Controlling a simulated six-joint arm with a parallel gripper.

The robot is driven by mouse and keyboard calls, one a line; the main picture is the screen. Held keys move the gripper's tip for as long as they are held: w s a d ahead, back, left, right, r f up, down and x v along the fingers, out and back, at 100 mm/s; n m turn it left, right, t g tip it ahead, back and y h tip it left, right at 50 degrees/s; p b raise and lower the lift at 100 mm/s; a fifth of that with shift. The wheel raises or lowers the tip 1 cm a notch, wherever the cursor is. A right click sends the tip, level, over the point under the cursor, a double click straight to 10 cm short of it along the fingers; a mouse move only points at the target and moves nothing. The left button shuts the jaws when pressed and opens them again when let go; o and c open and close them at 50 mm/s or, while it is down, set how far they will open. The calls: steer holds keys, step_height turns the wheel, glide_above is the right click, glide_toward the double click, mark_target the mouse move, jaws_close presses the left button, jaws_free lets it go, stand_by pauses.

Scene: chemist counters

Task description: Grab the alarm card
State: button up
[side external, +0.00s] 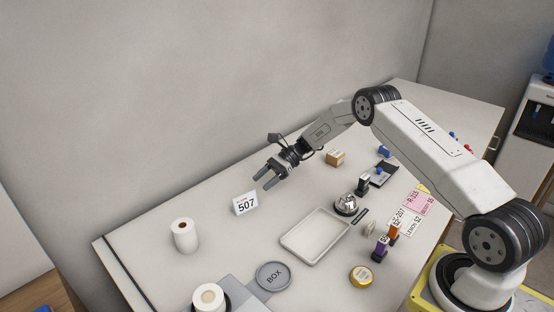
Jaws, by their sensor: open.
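A small white standing card (245,204) reads 507, with a smaller line above it that I cannot read. It stands upright on the counter, left of centre. My gripper (263,183) is open and empty, pointing down and left. Its fingertips appear just above and right of the card, apart from it. Flat printed cards lie on the right of the counter: a pink one (419,202) and a white one (399,220). No label that I can read says alarm, so I cannot tell which is the alarm card.
A paper roll (186,238) stands left of the card. An empty tray (316,237), a grey BOX lid (273,277) and a bell (346,204) lie in front. A small cardboard box (335,158) is behind. The counter around the standing card is clear.

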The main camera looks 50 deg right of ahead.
mark_target(244, 196)
steer(key=shift+w+d, duration=0.1)
steer(key=shift+f, duration=0.1)
steer(key=shift+x, duration=1.3)
steer(key=shift+x, duration=2.65)
jaws_close()
